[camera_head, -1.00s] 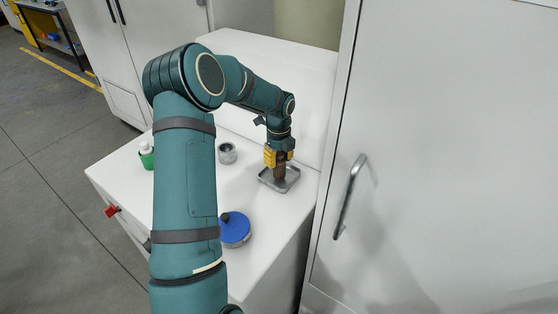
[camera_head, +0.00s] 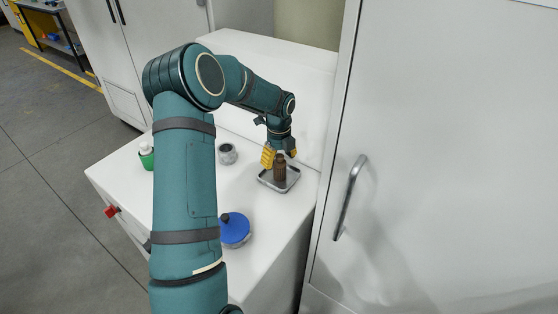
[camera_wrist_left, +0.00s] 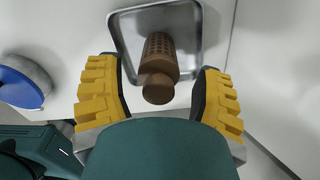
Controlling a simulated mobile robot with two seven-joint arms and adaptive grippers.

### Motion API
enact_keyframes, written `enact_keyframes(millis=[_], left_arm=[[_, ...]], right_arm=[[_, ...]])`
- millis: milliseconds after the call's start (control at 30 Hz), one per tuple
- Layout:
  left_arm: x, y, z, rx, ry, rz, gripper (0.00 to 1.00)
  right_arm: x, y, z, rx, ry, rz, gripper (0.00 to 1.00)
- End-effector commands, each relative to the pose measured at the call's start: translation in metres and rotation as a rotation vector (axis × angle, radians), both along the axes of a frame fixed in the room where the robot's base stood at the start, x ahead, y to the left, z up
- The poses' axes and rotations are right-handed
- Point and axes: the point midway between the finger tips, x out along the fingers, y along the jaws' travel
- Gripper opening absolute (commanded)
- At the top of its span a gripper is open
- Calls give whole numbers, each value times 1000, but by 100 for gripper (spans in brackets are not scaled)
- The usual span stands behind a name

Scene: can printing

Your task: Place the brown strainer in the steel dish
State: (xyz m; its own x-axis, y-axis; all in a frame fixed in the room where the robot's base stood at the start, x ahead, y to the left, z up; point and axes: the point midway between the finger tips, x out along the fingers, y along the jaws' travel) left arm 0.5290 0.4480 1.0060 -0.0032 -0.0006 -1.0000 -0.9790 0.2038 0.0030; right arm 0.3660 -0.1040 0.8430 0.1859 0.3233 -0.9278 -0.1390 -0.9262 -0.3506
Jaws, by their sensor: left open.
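The brown strainer (camera_head: 280,169) stands upright in the steel dish (camera_head: 291,181), a shallow square tray on the white cabinet top. In the left wrist view the strainer (camera_wrist_left: 159,68) has a perforated body and lies within the rim of the dish (camera_wrist_left: 197,22). My left gripper (camera_head: 279,159) is open around the strainer's upper part. In the left wrist view the yellow fingers of the left gripper (camera_wrist_left: 160,98) are spread to either side, with a gap between each finger and the strainer. My right gripper is not in view.
A blue-lidded round container (camera_head: 235,229) stands on the front of the white top (camera_head: 195,260). A small grey cup (camera_head: 228,154) and a green container (camera_head: 147,158) stand further left. A tall white cabinet with a handle (camera_head: 349,197) rises close on the right.

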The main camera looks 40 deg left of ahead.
Motion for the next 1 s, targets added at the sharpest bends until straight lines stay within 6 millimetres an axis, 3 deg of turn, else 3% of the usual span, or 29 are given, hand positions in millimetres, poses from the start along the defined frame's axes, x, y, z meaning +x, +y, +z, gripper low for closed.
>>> enact_keyframes(millis=[300, 500, 700, 1000], left_arm=[[1, 0, 65, 1, -3, 0, 67], [1, 0, 97, 1, -2, 1, 67], [1, 0, 111, 0, -1, 0, 67], [1, 0, 111, 0, -1, 0, 67]], right_arm=[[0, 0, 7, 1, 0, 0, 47], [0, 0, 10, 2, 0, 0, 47], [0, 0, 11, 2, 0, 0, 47], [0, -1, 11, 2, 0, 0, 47]])
